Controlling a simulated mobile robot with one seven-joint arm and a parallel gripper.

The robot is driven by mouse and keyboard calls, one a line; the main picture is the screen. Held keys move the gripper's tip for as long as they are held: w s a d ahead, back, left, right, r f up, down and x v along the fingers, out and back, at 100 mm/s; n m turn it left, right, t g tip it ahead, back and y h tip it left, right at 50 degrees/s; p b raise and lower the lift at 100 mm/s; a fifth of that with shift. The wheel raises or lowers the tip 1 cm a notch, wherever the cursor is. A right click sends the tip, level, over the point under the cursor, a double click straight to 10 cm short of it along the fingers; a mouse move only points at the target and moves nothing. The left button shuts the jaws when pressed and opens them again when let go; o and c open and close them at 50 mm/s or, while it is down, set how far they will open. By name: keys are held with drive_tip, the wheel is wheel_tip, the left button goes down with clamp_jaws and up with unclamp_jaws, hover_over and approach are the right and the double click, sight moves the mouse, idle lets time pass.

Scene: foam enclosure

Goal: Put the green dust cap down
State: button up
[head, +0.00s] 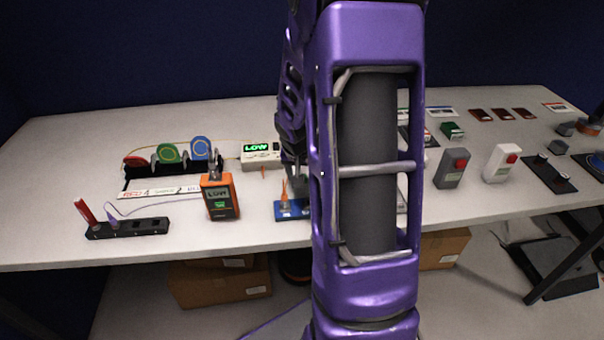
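My gripper (298,182) shows only in part, low over the table's middle, at the left edge of my purple arm. The arm hides most of it, so I cannot see whether its fingers are open or shut, or hold anything. Just below and left of it is a blue block (288,212) with an orange pointed piece (284,192) standing up from it. I cannot make out a green dust cap for certain. A small green-topped piece (452,130) lies at the right rear, but I cannot tell what it is.
On the white table (60,175) stand an orange meter (219,200) reading LOW, a black holder (128,229), coloured reels (168,153) and a pale LOW-display box (261,155).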

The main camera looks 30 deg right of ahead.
drive_tip(key=shift+r+p, duration=0.3)
drive_tip(key=p+v, duration=0.2)
drive_tip(key=v, duration=0.9)
drive_tip(key=shift+r, duration=0.35)
drive_tip(key=shift+a, duration=0.1)
